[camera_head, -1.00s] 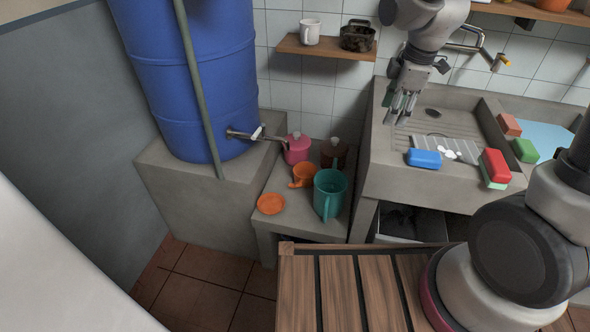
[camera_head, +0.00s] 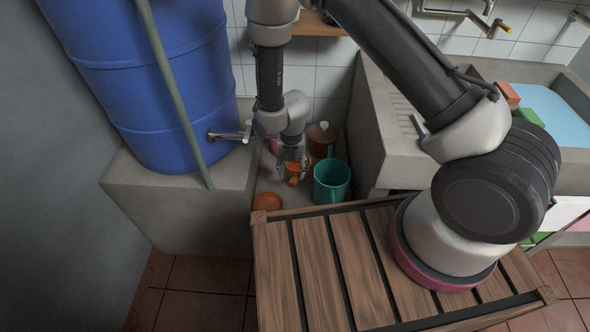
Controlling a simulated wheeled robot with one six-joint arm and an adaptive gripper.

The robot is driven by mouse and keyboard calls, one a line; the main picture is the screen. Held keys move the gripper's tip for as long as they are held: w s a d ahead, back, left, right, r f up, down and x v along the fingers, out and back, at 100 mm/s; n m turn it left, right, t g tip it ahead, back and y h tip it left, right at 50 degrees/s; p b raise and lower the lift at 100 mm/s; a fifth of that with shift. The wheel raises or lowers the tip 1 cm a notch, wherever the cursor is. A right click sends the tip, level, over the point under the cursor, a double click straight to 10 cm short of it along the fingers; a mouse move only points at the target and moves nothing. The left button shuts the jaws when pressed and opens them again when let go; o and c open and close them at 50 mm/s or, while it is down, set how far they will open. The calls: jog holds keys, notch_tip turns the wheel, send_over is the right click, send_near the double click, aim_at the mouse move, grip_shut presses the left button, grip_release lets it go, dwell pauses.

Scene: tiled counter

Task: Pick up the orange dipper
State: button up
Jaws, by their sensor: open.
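The orange dipper (camera_head: 305,165) stands on the low concrete ledge beside the blue barrel, left of the teal mug. It is partly hidden behind my gripper. My gripper (camera_head: 293,181) points down at the dipper from above and in front, with its fingers open. The fingertips overlap the dipper in this view; whether they touch it or straddle its wall or handle, I cannot tell.
The teal mug (camera_head: 331,183) stands close on the right. An orange dish (camera_head: 267,202) lies front left. The blue barrel (camera_head: 150,90) has a tap (camera_head: 230,136) near my wrist.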

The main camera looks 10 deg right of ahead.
aim_at(293, 180)
jog(key=f, duration=0.6)
jog(key=shift+s+d, duration=0.1)
jog(key=shift+s, duration=0.25)
grip_shut()
